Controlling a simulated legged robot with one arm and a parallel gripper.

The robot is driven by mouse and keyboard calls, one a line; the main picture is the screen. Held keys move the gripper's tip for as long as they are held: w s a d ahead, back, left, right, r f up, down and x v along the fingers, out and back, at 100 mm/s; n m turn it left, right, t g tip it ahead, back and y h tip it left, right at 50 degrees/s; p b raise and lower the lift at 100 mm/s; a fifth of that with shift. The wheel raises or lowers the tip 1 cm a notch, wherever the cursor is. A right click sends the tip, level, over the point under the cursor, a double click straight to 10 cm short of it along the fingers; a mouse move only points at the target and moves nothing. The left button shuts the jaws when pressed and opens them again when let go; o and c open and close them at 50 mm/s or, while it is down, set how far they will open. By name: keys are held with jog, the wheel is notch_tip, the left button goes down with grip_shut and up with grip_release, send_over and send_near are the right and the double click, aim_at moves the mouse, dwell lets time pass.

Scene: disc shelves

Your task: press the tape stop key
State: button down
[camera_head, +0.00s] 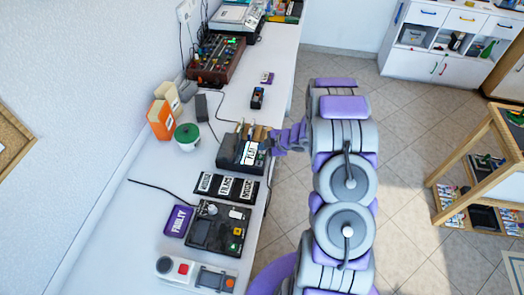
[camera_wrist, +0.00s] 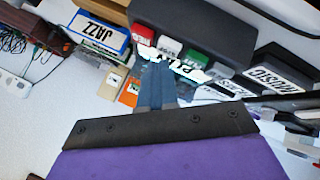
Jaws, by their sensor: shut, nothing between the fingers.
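A black tape machine (camera_head: 230,154) stands on the white bench, with a white lettered label on its front. My gripper (camera_head: 273,140) is at the machine's right side in the head view. In the wrist view a row of keys shows on a black body (camera_wrist: 188,20): a red key (camera_wrist: 143,33), a white key (camera_wrist: 168,46), a green key (camera_wrist: 194,55) and a grey key (camera_wrist: 219,70). My closed gripper fingers (camera_wrist: 155,72) appear just below the red and white keys. They partly cover the lettering there. I cannot tell which key is stop, or whether the fingers touch one.
A blue-edged JAZZ case (camera_wrist: 98,32) is left of the keys. In the head view, labelled black slots (camera_head: 226,187), a purple FAULTY box (camera_head: 178,220) and a black device (camera_head: 219,229) lie nearer.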

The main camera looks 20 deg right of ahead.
jog(key=shift+a, duration=0.15)
jog(key=shift+d+f, duration=0.2)
jog(key=shift+d, duration=0.4)
jog(key=shift+a+f, duration=0.15)
jog(key=shift+a, duration=0.3)
jog(key=shift+d, duration=0.35)
jog(key=shift+a+r+p, duration=0.2)
jog(key=shift+r+p, duration=0.5)
jog(key=shift+r, duration=0.15)
